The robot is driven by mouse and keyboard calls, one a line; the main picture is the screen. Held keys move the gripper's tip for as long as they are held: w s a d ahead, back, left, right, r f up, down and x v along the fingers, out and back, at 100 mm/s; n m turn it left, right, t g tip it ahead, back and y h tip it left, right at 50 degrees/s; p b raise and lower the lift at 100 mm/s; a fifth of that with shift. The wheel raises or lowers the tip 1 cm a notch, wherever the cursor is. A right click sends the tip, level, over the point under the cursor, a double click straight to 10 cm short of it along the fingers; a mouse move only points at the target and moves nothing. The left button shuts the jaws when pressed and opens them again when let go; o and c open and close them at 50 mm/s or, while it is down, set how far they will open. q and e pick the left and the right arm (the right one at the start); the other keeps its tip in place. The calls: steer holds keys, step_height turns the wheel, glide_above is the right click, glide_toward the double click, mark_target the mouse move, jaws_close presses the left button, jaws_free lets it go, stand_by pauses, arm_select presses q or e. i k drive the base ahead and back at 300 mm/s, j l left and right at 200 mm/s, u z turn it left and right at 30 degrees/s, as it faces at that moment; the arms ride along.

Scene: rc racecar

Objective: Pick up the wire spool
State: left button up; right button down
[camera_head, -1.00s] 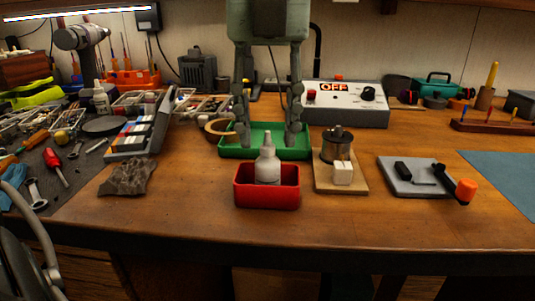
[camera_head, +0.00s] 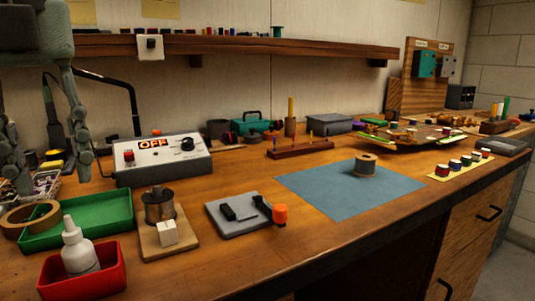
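A spool with a tan top flange and a hole in its middle (camera_head: 365,165) stands upright on the blue mat (camera_head: 320,195), right of centre. A metallic spool (camera_head: 158,205) stands on a small wooden base (camera_head: 165,240) at the lower left. Several small coloured spools (camera_head: 467,164) stand in a row on a yellow strip at the right. My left gripper (camera_head: 49,178) hangs at the far left, its two fingers wide apart with nothing held between them. It is far from the spool on the mat. My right gripper is not in view.
A green tray (camera_head: 108,215), a red bin with a white bottle (camera_head: 113,281) and a control box reading OFF (camera_head: 165,175) stand at the left. A grey plate with an orange knob (camera_head: 235,215) lies before the mat. A shelf (camera_head: 240,47) overhangs the back.

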mark_target(366, 165)
steer(key=i+l, duration=0.15)
steer(key=l, duration=0.2)
steer(key=i+l, duration=0.15)
steer(key=l, duration=0.2)
steer(key=i+l, duration=0.15)
steer(key=l, duration=0.2)
steer(key=i+l, duration=0.15)
steer(key=l, duration=0.2)
steer(key=i+l, duration=0.2)
steer(key=l, duration=0.15)
steer(key=i+l, duration=0.15)
steer(key=l, duration=0.2)
steer(key=i+l, duration=0.15)
steer(key=l, duration=0.2)
